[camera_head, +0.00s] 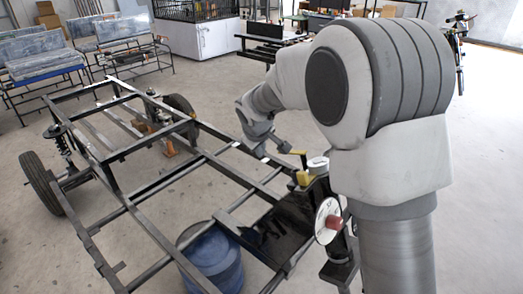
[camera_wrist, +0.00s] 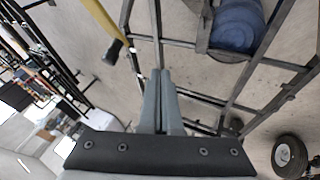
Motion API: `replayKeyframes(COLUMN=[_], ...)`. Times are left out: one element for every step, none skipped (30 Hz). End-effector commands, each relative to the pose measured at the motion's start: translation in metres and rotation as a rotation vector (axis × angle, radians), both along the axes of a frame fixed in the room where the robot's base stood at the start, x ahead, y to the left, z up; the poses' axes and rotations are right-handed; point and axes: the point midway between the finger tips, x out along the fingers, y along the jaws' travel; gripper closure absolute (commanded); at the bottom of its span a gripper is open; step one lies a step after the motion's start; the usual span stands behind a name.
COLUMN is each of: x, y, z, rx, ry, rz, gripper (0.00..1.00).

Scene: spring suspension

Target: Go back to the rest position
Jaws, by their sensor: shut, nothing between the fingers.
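My gripper (camera_wrist: 161,76) is shut and empty in the wrist view, its two grey fingers side by side. In the head view my arm reaches out from the right, and its wrist end is above the black metal vehicle frame (camera_head: 130,206). The fingertips are too small to make out there. In the wrist view the fingers point toward the bars of the frame (camera_wrist: 158,32). I cannot tell how far apart they are. A yellow bar with a dark end (camera_wrist: 98,25) is close to the left of the fingers.
A blue drum (camera_head: 213,262) stands under the frame, and it also shows in the wrist view (camera_wrist: 237,27). Wheels with tyres (camera_head: 43,187) are at the frame's far end. Racks (camera_head: 42,75) stand at the back left. Open floor lies left of the frame.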

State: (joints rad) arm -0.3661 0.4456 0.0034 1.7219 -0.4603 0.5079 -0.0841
Motion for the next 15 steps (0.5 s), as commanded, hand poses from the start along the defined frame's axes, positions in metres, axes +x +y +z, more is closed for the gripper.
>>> replayKeyframes(x=[-0.008, -0.012, -0.018, -0.022, -0.025, -0.03, -0.033, -0.036, -0.04, -0.042, -0.044, -0.046, -0.048, -0.049, -0.05], y=[0.005, 0.006, 0.008, 0.009, 0.011, 0.012, 0.013, 0.014, 0.016, 0.016, 0.017, 0.018, 0.018, 0.019, 0.018], z=[0.021, 0.026, 0.034, 0.039, 0.044, 0.05, 0.054, 0.058, 0.062, 0.065, 0.068, 0.071, 0.073, 0.074, 0.076], rx=[0.003, 0.003, 0.003, 0.002, 0.003, 0.004, 0.003, 0.003, 0.003, 0.003, 0.003, 0.002, 0.002, 0.001, 0.002], ry=[-0.008, -0.008, -0.008, -0.007, -0.007, -0.008, -0.006, -0.006, -0.005, -0.005, -0.005, -0.005, -0.005, -0.004, -0.004], rz=[0.004, 0.005, 0.005, 0.005, 0.004, 0.004, 0.003, 0.003, 0.004, 0.004, 0.004, 0.004, 0.004, 0.003, 0.002], gripper=[1.0, 1.0, 1.0, 1.0, 1.0, 1.0, 1.0, 1.0, 1.0, 1.0, 1.0, 1.0, 1.0, 1.0, 1.0])
